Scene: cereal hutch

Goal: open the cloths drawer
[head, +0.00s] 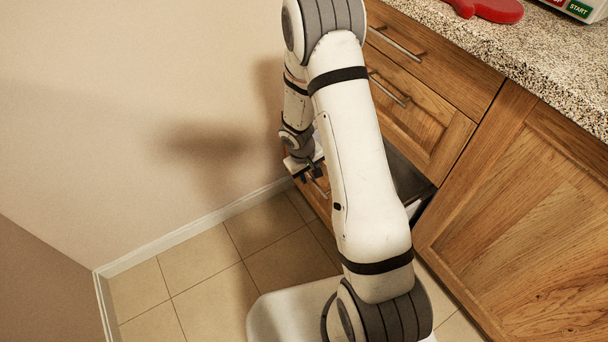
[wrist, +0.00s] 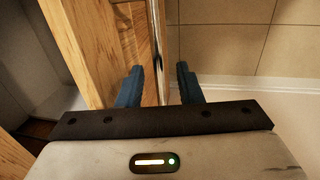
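The cabinet's low drawer (head: 318,197) stands pulled out from the cabinet, largely hidden behind my arm in the head view. I see no label to show which drawer is for cloths. In the wrist view its wooden front (wrist: 133,30) stands on edge, with a pale interior (wrist: 68,101) to its left. In the head view my gripper (head: 312,171) is low beside the drawer front.
Two shut drawers with bar handles, an upper one (head: 470,75) and a middle one (head: 430,125), sit above. A wooden cabinet door (head: 520,210) is at right. A speckled counter (head: 560,65) carries a red item (head: 490,9). The left wall (head: 120,110) is close; tiled floor (head: 205,300) is clear.

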